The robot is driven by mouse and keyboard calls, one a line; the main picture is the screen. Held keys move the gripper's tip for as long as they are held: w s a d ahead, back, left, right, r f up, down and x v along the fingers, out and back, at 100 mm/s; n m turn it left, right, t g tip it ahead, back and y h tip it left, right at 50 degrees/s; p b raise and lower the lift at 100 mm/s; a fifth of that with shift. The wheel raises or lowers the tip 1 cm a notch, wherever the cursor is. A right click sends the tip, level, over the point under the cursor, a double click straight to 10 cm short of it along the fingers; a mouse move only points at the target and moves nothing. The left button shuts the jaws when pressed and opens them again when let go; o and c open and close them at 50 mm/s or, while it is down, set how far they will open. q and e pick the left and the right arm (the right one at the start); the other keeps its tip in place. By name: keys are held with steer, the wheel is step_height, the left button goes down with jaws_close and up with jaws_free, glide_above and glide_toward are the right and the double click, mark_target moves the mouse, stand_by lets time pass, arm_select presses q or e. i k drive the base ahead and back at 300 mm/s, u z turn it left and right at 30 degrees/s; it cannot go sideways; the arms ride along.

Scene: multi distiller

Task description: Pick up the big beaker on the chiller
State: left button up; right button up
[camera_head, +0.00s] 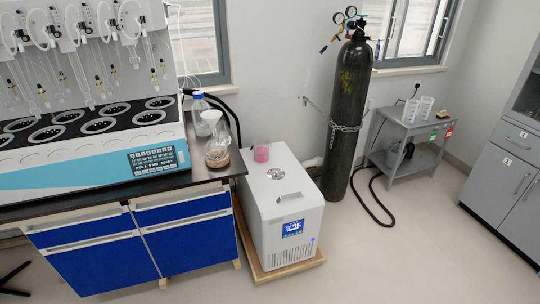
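The beaker (262,154) is a small-looking clear vessel with pink contents, standing upright on the back left part of the chiller's top. Neither of my grippers shows in this view, so nothing is seen touching the beaker.
A bench (105,206) with blue drawers carries the multi distiller (90,165). A flask (217,157) with brown contents and a blue-capped bottle (200,112) stand near its right end. A black gas cylinder (350,110) stands behind the chiller.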

mark_target(261, 144)
steer(key=z, duration=0.65)
steer(key=i, duration=0.75)
steer(key=z, duration=0.6)
steer(key=i, duration=1.05)
steer(key=u, duration=0.5)
